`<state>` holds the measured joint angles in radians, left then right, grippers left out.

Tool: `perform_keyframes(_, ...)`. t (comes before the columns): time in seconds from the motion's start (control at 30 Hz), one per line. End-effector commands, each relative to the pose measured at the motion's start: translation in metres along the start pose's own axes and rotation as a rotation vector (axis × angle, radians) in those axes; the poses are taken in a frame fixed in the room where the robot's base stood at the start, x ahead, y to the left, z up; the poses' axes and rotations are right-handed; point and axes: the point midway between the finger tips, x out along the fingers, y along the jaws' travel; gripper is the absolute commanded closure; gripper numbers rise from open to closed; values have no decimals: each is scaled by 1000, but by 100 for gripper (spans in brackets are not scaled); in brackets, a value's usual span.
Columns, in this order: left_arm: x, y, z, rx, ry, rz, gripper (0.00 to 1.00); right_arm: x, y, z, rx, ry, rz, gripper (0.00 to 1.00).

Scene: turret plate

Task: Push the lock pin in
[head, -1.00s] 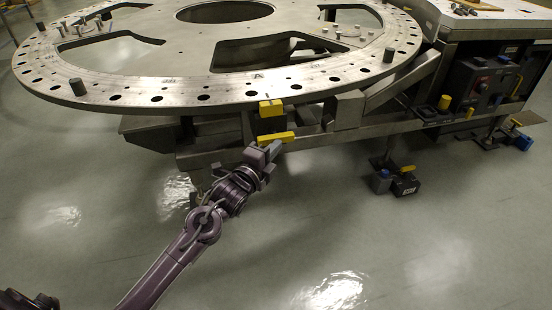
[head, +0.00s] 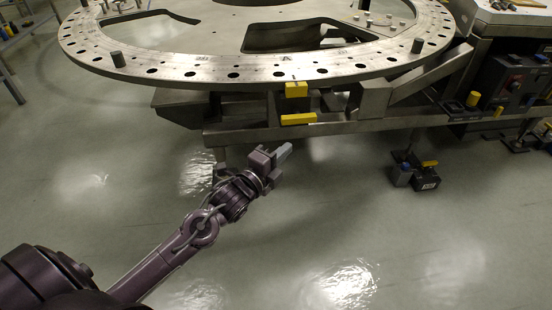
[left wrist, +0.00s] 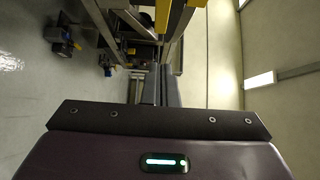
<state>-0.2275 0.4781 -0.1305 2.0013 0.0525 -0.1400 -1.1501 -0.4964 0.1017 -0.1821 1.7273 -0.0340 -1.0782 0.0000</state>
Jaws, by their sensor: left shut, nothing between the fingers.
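The round grey turret plate (head: 188,73) has a ring of holes along its rim. Under its front edge are a yellow block (head: 296,89) and, below that, a yellow bar (head: 298,119) on the grey frame. I cannot make out which part is the lock pin, or how far in it sits. My left gripper (head: 284,152) is shut and empty, below and a little left of the yellow bar, with a gap between them. In the left wrist view its fingers (left wrist: 160,86) are together, and a yellow part (left wrist: 162,16) shows beyond them. My right gripper is out of view.
The frame beam (head: 240,136) runs across under the plate. A dark control box (head: 515,78) stands at the right. A dark block with a yellow top (head: 426,178) sits on the floor. The floor in front is clear.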

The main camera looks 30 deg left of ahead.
Motion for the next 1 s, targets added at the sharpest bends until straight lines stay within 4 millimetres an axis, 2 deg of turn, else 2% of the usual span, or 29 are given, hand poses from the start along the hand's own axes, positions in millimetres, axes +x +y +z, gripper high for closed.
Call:
perform_keyframes(0.1,-17,1,-1,1,1,3,100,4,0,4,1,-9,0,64)
perform_keyframes(0.3,-29,0,0,1,0,0,100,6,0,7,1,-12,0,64)
perform_keyframes(0.83,-30,0,0,-1,0,1,100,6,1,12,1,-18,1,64)
perform_keyframes(0.93,-31,12,1,-39,-13,36,100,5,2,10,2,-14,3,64)
perform_keyframes(1.0,-34,36,2,-115,-42,104,100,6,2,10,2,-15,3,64)
